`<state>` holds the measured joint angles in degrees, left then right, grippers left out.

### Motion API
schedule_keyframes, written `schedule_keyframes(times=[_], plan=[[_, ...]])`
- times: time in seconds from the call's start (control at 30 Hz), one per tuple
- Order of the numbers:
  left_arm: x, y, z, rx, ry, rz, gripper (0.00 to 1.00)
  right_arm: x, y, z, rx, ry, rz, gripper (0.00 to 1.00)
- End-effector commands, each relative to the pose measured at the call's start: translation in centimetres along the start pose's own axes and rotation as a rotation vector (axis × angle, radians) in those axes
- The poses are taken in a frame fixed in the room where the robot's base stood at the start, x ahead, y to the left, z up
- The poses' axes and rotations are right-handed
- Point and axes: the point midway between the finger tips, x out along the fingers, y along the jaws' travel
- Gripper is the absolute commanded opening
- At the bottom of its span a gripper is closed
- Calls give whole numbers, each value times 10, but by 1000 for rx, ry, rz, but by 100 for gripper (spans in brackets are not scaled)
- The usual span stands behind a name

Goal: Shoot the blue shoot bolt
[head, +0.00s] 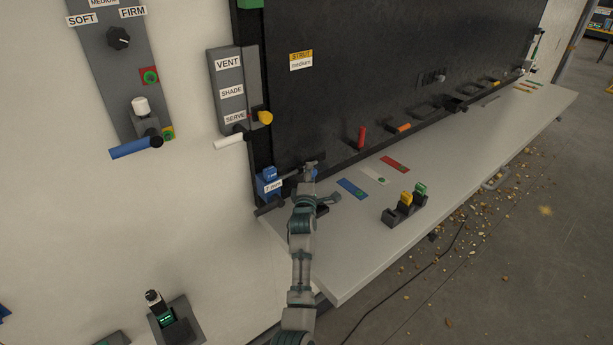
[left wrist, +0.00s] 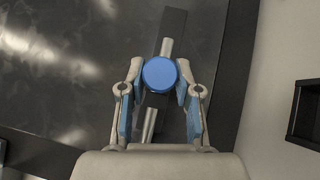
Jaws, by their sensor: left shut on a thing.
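The blue shoot bolt shows in the left wrist view as a round blue knob (left wrist: 159,73) with a grey rod passing behind it along a dark plate. My left gripper (left wrist: 160,90) has its two fingers closed on either side of this knob and holds it. My right gripper is not in view.
A blue block (head: 269,181) is left of the gripper. A red handle (head: 361,138) and an orange handle (head: 400,127) sit farther right along the panel's lower edge. The light shelf (head: 350,250) carries coloured strips and a dark holder (head: 391,215) with yellow and green pieces.

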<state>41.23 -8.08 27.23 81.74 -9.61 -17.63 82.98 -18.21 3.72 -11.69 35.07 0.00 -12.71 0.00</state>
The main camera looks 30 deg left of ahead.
Motion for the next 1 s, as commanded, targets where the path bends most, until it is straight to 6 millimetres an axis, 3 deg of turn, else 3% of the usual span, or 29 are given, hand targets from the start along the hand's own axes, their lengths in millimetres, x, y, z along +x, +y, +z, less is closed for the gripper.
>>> schedule_keyframes(times=[0.07,0.1,0.2,0.37,0.5,0.6,1.0], plan=[[-1,-8,4,0,-7,-16,0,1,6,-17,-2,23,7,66],[-1,-8,3,-1,-8,-16,38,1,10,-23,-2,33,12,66],[-1,-8,1,-2,-7,-16,59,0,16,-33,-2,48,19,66],[0,-4,-3,-4,-5,-10,59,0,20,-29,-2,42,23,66],[-1,-3,-4,-4,-4,-7,59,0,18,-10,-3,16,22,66],[-8,-3,-3,-5,-5,-6,59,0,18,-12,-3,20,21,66],[-90,-5,0,-4,-5,-9,59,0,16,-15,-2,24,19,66]])
